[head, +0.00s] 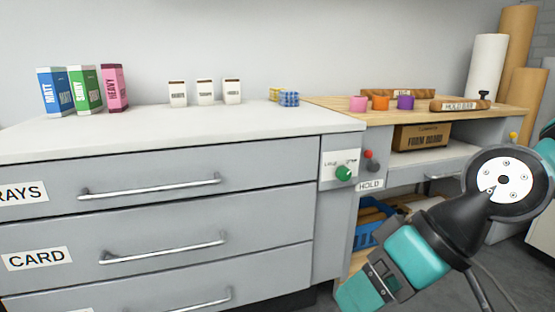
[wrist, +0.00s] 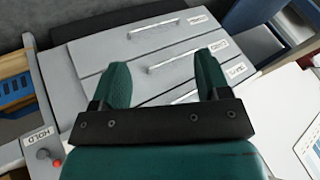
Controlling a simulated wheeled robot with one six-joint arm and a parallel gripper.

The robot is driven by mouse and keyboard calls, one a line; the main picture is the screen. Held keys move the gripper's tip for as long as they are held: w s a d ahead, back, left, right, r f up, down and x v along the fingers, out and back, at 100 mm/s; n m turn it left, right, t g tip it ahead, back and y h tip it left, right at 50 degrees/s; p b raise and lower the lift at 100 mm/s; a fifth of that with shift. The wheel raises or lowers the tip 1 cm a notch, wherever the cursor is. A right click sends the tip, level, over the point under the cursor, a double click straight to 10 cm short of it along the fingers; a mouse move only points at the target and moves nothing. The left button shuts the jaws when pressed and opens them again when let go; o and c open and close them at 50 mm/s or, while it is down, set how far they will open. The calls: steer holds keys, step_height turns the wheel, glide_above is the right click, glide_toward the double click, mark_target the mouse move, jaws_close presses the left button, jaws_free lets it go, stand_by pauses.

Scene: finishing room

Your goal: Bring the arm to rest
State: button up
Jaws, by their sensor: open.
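My gripper shows in the wrist view (wrist: 163,82), with its two green fingers spread apart and nothing between them. Beyond the fingers is the grey drawer cabinet (wrist: 90,57), which looks tilted in that view. In the head view my teal and black arm is at the right, in front of the wooden-topped bench (head: 510,113). The gripper's fingertips do not show in the head view. The drawer cabinet (head: 150,215) stands at the left with its drawers shut.
Blue, green and pink boxes (head: 85,90) and several small white packs (head: 204,92) stand on the white counter (head: 250,122). A panel with a green knob (head: 343,173) is at the cabinet's right end. A blue crate (head: 370,228) sits under the bench. Tall rolls (head: 487,68) stand behind.

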steer(key=s+d+r+g+h, duration=0.1)
steer(key=s+d+h, duration=0.2)
steer(key=s+d, duration=0.15)
step_height(320, 180, up, 38)
steer(key=s+p, duration=0.1)
steer(key=p, duration=3.7)
steer(key=shift+a+p, duration=0.3)
steer(key=shift+a, duration=0.05)
steer(key=shift+c, duration=0.4)
